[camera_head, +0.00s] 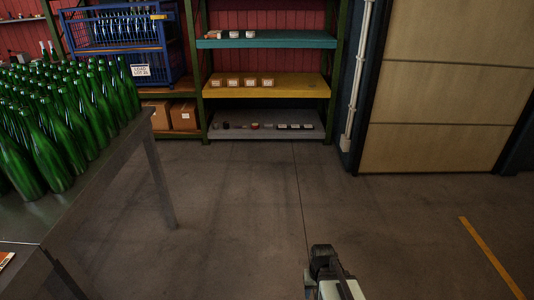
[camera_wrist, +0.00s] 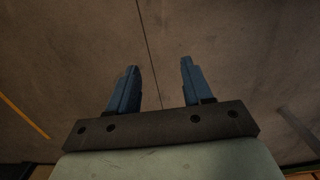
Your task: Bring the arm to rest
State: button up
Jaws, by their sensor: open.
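My gripper (camera_wrist: 159,72) shows in the wrist view with its two blue fingers spread apart. Nothing is between them; only bare concrete floor shows beyond. In the head view the end of my arm (camera_head: 332,280) is at the bottom edge, right of centre, over open floor. It touches nothing that I can see. The fingers cannot be made out clearly in the head view.
A metal table (camera_head: 118,150) crowded with green bottles (camera_head: 60,115) stands at the left. Shelves (camera_head: 265,87) with small items and a blue crate (camera_head: 122,35) are at the back. A wooden panel door (camera_head: 440,90) is at the right. The middle floor is clear.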

jog(key=s+f+g, duration=0.3)
jog(key=s+f, duration=0.5)
jog(key=s, duration=0.5)
jog(key=s+f+g, duration=0.3)
jog(key=s+f, duration=0.6)
jog(key=s, duration=0.5)
jog(key=shift+f, duration=0.15)
